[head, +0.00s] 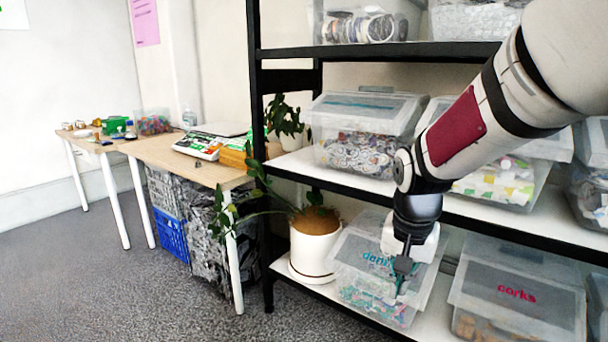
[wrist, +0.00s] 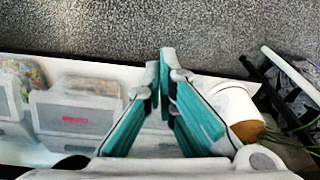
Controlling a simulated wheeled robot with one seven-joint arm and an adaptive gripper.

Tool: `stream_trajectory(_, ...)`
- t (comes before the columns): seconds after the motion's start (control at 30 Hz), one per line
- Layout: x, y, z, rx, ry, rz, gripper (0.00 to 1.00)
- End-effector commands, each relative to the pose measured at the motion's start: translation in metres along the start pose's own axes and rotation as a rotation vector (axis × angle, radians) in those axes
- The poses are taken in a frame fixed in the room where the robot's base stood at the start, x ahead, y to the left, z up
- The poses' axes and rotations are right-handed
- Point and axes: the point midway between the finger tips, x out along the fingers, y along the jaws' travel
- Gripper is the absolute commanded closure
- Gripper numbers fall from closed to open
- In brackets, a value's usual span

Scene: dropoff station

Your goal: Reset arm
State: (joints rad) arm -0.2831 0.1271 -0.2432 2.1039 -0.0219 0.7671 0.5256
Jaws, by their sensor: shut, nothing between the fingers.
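My arm reaches in from the upper right in the head view. My gripper (head: 402,277) points down in front of the shelf unit, over the lower shelf. In the head view it overlaps a clear bin (head: 372,268) with teal lettering, partly hidden behind it; I cannot tell whether they touch. In the wrist view the two teal-padded fingers of my gripper (wrist: 160,66) meet at their tips. The gripper is shut and holds nothing.
A black-framed shelf unit (head: 259,100) holds several lidded bins, including one marked "corks" (head: 518,296). A potted plant in a white pot (head: 314,250) stands left of my gripper. A wooden table (head: 165,152) stands further left. Grey carpet (head: 110,290) is open at the front left.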

Motion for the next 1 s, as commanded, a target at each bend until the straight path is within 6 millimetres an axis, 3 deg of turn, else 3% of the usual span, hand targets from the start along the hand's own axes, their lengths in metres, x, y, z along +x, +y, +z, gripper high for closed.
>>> stream_trajectory(0.1, -0.035, 0.023, 0.034, -0.053, -0.029, -0.024, 1.0)
stream_trajectory(0.4, -0.094, 0.081, 0.132, -0.22, -0.088, -0.047, 1.0)
stream_trajectory(0.7, -0.113, 0.126, 0.217, -0.361, -0.121, -0.032, 1.0)
stream_trajectory(1.0, -0.116, 0.152, 0.268, -0.442, -0.137, -0.008, 1.0)
